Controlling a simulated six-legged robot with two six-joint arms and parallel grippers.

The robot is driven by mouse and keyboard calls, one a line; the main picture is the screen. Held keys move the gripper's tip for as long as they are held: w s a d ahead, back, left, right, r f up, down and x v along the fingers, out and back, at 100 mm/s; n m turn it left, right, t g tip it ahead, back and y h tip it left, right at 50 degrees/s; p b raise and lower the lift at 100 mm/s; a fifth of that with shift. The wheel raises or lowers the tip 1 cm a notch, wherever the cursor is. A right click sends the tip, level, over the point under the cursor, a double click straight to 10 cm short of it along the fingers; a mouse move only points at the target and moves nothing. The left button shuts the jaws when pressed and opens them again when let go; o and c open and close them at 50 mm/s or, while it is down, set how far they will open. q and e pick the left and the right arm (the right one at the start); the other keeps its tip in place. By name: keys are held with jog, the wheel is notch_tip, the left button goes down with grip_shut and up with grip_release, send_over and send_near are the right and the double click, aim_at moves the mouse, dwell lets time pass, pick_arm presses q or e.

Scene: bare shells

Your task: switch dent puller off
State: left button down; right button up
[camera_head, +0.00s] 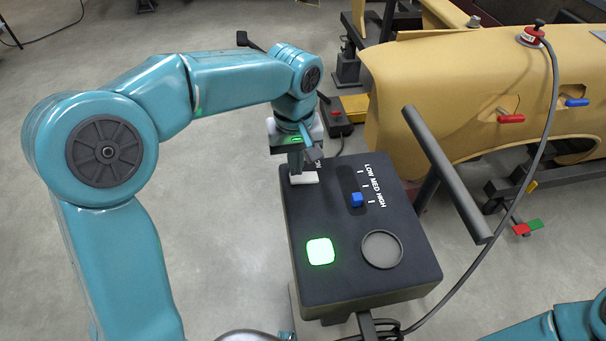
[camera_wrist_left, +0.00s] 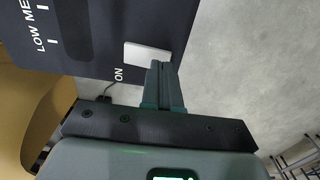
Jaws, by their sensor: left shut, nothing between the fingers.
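The dent puller (camera_head: 335,283) is a dark box with LOW, MED and HIGH marks. A blue slider knob (camera_head: 357,199) sits by the HIGH end. A square lamp (camera_head: 320,251) glows green. A white switch plate (camera_head: 306,178) lies at the box's far left corner; it also shows in the left wrist view (camera_wrist_left: 146,54), with the word ON beside it. My left gripper (camera_head: 296,172) is shut and empty, its tips at the switch plate's edge. I cannot tell whether they touch it. The fingers (camera_wrist_left: 158,70) partly cover the plate. My right gripper is out of view.
A round ring (camera_head: 382,249) is on the box top. A dark handle bar (camera_head: 447,174) rises at its right. A tan car shell (camera_head: 440,95) with red and blue handles stands behind. A cable (camera_head: 490,240) hangs at right. Grey floor is open at left.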

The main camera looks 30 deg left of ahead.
pick_arm(q)
jog(key=shift+f+b, duration=0.65)
jog(key=shift+f, duration=0.25)
dwell(0.3)
notch_tip(320, 180, up, 7)
jog(key=p, duration=0.6)
jog(key=shift+r, duration=0.1)
dwell(0.3)
